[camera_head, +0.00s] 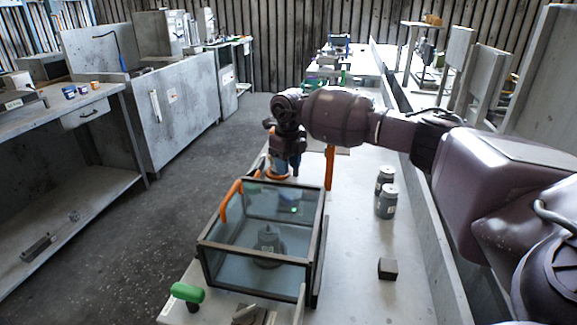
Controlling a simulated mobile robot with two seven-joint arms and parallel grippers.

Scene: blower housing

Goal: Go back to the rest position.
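My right arm comes in from the right and reaches across the bench. My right gripper (281,170) points down just behind the glass-walled housing (208,250). Its fingers are small and dark, beside an orange and blue item (278,174); I cannot tell whether they are open or touching it. The housing has a dark frame, an orange handle (229,201) at its left and an upright orange bar (330,168) at its back right. A grey round part (268,241) shows inside through the glass. My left gripper is not in view.
Two grey canisters (386,201) and a small dark block (388,268) are on the bench (360,295) right of the housing. A green-topped knob (188,293) is at front left. A raised ledge runs along the right.

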